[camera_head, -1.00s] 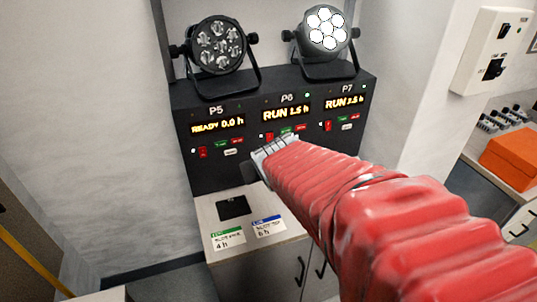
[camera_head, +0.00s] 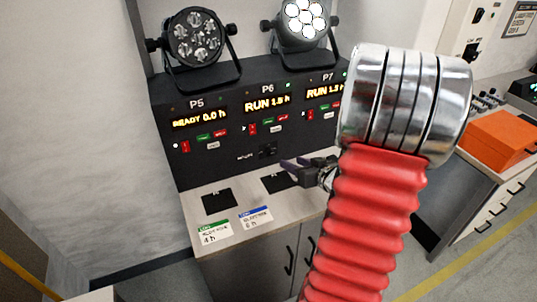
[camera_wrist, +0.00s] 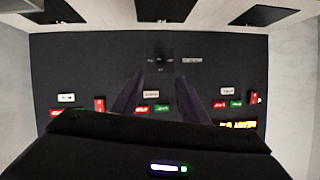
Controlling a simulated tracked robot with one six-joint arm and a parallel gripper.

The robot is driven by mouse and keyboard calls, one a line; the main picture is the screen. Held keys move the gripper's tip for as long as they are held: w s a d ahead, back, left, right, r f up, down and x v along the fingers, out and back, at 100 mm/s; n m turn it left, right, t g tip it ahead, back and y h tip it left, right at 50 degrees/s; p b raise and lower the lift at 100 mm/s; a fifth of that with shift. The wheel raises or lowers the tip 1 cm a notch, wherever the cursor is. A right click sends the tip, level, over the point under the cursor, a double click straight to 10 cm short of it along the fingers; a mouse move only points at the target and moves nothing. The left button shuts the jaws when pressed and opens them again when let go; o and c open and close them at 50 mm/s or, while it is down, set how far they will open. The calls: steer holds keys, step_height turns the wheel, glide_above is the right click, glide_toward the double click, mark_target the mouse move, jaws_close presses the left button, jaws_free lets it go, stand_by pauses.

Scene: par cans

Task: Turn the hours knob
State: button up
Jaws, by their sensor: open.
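The hours knob is a small dark knob (camera_head: 268,151) low on the front of the black panel (camera_head: 220,165), below the P6 unit. Its label is too small to read. In the wrist view, which sees the panel upside down, the knob (camera_wrist: 160,59) sits near the middle, just beyond the fingertips. My gripper (camera_head: 289,167) is open and empty, a little right of and below the knob in the head view. In the wrist view my gripper (camera_wrist: 161,75) has its two dark fingers apart, with the knob roughly between their lines. I cannot tell any contact.
Displays show P5 (camera_head: 200,121) at READY 0.0 h and P6 (camera_head: 267,104) running. Red and green buttons lie under them. Two lamps (camera_head: 194,37) (camera_head: 303,18) stand on top. The counter (camera_head: 235,198) holds black pads and two cards. An orange box (camera_head: 497,137) is at right.

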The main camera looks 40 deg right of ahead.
mark_target(270, 154)
steer(key=shift+s+f+y, duration=0.15)
steer(key=shift+s+y, duration=0.05)
steer(key=shift+y, duration=0.1)
steer(key=x, duration=1.3)
steer(key=shift+w+d, duration=0.15)
steer(key=shift+w, duration=0.3)
steer(key=shift+c, duration=0.5)
steer(key=c, duration=0.9)
steer(key=shift+a, duration=0.2)
jaws_close()
steer(key=shift+d, duration=0.1)
